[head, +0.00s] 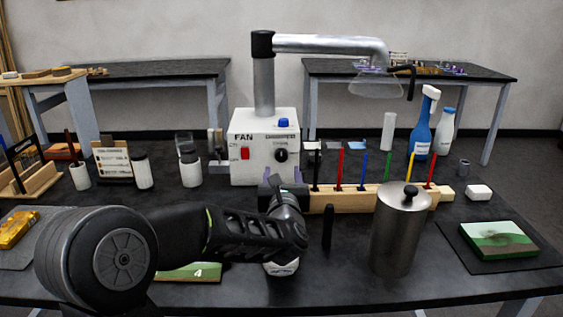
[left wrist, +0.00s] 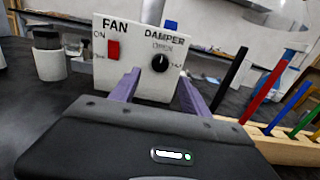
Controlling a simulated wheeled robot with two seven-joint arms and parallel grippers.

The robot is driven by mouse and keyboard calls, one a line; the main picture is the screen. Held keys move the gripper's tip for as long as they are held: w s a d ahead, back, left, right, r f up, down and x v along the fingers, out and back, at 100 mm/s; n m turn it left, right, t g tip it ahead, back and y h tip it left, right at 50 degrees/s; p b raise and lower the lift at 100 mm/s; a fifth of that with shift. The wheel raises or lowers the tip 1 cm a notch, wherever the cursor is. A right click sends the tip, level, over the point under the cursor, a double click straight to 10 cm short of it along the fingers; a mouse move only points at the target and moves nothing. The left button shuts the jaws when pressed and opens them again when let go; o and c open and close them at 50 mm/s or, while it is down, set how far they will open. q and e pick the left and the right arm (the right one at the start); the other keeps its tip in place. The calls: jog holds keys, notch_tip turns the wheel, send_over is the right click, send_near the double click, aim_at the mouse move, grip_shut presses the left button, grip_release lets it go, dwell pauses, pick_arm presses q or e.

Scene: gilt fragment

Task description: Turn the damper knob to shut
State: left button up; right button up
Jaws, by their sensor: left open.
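The damper knob (head: 281,155) is a round black knob with a pale mark, on the front of the white fan box (head: 250,170), right of a red switch (head: 245,153). In the left wrist view the knob (left wrist: 160,63) sits under the words DAMPER and OPEN, and its pale mark points roughly up. My left gripper (head: 283,177) is in front of the box and below the knob. In the left wrist view its purple fingers (left wrist: 160,86) are apart, with nothing between them. They look short of the knob, not touching it. My right gripper is not in view.
A wooden rack (head: 345,199) with several coloured sticks stands right of my left gripper. A steel canister (head: 399,230) is nearer, at right. Jars (head: 190,168) stand left of the box. A metal extraction arm (head: 325,45) rises from the box.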

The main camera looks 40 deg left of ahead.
aim_at(281, 158)
pick_arm(q)
jog(key=p+x, duration=0.1)
jog(key=x, duration=0.6)
jog(key=shift+w+a, duration=0.25)
jog(key=shift+w, duration=0.05)
grip_shut()
dwell(0.4)
